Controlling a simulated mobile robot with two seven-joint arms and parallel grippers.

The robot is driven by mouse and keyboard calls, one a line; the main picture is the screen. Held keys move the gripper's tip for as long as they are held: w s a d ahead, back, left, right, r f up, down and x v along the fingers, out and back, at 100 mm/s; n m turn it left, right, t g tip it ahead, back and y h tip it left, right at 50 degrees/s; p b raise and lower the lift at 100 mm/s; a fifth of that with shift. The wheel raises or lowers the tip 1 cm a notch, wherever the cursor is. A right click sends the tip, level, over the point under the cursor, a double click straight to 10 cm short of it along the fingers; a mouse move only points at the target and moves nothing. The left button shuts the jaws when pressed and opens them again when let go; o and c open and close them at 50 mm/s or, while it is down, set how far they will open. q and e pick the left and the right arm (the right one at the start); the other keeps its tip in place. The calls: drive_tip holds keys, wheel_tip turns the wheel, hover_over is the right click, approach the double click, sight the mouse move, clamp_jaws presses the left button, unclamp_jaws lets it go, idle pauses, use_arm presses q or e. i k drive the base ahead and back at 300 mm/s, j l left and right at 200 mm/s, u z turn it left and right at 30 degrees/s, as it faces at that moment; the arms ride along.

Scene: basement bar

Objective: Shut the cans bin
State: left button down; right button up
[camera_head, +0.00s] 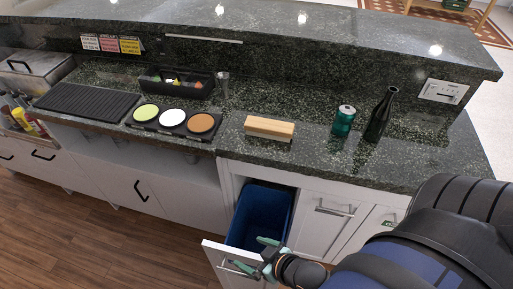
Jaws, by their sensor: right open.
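The cans bin is a pull-out cabinet unit below the counter, standing open, with a blue bin (259,212) inside it. Its white front panel (212,254) sticks out into the room, with a handle near my gripper. My right gripper (254,255) comes in from the lower right and is open at the top of this front panel, one teal finger over the bin side and one by the handle. I cannot tell whether it touches the panel. The inside bottom of the bin is hidden. My left gripper is not in view.
A green can (344,121) and a dark bottle (381,116) stand on the dark stone counter (310,165) above. A wooden block (269,128) and a tray with three coloured discs (172,119) are also there. Closed cabinets flank the bin. The wooden floor (90,235) at left is clear.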

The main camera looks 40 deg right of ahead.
sight(264, 212)
drive_tip(key=k+l+z, duration=0.1)
drive_tip(key=k+l, duration=0.15)
drive_tip(key=k, duration=0.25)
drive_tip(key=k+l+z, duration=0.1)
drive_tip(key=k+l, duration=0.2)
drive_tip(key=k, duration=0.2)
drive_tip(key=i+l+z, duration=0.2)
drive_tip(key=k+l, duration=0.1)
